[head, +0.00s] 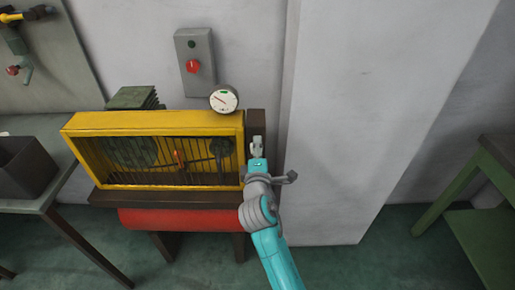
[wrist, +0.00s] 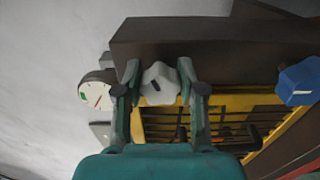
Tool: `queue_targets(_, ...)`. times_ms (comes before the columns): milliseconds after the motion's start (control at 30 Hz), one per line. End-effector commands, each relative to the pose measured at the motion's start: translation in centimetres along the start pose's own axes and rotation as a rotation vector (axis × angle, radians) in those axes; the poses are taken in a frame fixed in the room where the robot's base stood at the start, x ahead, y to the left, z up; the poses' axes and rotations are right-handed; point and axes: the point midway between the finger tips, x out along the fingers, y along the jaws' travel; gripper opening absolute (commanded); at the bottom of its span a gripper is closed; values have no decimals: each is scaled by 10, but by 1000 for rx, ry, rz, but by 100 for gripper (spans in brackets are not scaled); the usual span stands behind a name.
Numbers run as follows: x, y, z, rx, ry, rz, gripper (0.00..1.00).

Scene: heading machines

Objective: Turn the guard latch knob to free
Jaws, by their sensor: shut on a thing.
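A pale, faceted knob (wrist: 160,84) with a dark pointer mark sits between the two fingers of my gripper (wrist: 159,70) in the wrist view. The fingers are closed on it from both sides. Its pointer slants slightly from upright in that picture. In the head view my gripper (head: 257,147) is at the dark post (head: 257,117) by the right end of the yellow guard (head: 150,122). The knob is hard to tell from the fingers there. The guard's barred front stands in front of the machine. The wrist view also shows the guard's yellow frame (wrist: 180,104).
A blue knob (wrist: 299,82) is at the right of the wrist view. A round gauge (head: 223,99) stands above the guard's right end. A grey box with a red button (head: 193,66) is on the wall. A wall pillar (head: 370,110) rises right of my arm.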

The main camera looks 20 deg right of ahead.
Motion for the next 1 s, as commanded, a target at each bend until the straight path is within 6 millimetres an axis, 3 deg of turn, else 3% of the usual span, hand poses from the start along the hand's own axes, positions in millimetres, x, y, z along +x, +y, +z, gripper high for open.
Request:
queue_targets(500,0,-3,0,339,-1,-2,4)
queue_targets(1000,0,-4,0,404,-2,-3,4)
